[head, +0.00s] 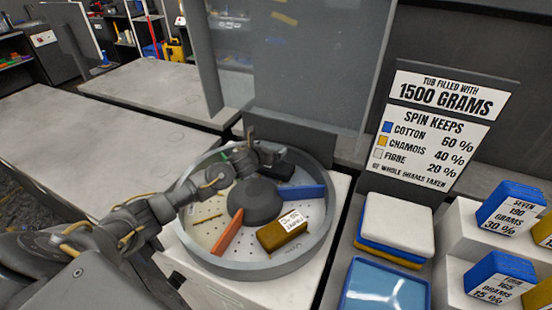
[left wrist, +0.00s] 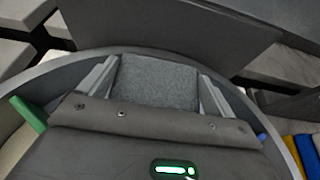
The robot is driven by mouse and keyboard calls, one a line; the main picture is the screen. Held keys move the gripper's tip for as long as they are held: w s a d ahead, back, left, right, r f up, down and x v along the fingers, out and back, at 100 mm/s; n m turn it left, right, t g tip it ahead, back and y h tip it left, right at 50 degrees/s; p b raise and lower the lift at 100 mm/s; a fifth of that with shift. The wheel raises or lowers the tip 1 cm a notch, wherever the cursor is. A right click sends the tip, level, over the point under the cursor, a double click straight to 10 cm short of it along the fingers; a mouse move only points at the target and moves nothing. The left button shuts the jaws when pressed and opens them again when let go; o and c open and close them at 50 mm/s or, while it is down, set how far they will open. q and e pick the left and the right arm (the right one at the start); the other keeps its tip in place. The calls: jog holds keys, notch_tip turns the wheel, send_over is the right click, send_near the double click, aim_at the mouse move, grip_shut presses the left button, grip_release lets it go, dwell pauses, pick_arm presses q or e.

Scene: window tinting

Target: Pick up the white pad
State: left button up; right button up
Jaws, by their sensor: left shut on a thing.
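A white pad (head: 398,220) lies flat on top of a stack with yellow and blue pads under it, right of the round tub (head: 190,255). My left gripper (head: 272,157) is over the far side of the tub, well away from the white pad. In the left wrist view its two pale fingers are shut on a grey, rough-faced block (left wrist: 157,82). In the head view the arm and hand hide much of that block. My right gripper is not in view.
The tub holds a dark hub (head: 254,200), a yellow labelled block (head: 282,232), an orange divider (head: 227,234) and a blue divider (head: 302,192). A blue tray (head: 385,285) is in front of the stack. Labelled blue blocks (head: 510,207) stand on white steps at right. A sign (head: 437,125) stands behind.

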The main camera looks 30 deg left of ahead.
pick_arm(q)
jog(key=a+r, duration=0.1)
jog(key=s+a+r, duration=0.2)
jog(key=r, duration=0.1)
jog(key=shift+s+b, duration=0.1)
jog(key=shift+b, duration=0.25)
jog(key=s+a+r+b, duration=0.2)
jog(key=s+a+r, duration=0.2)
jog(key=s+a, duration=0.1)
jog(key=shift+s+a, duration=0.35)
jog(key=shift+a, duration=0.55)
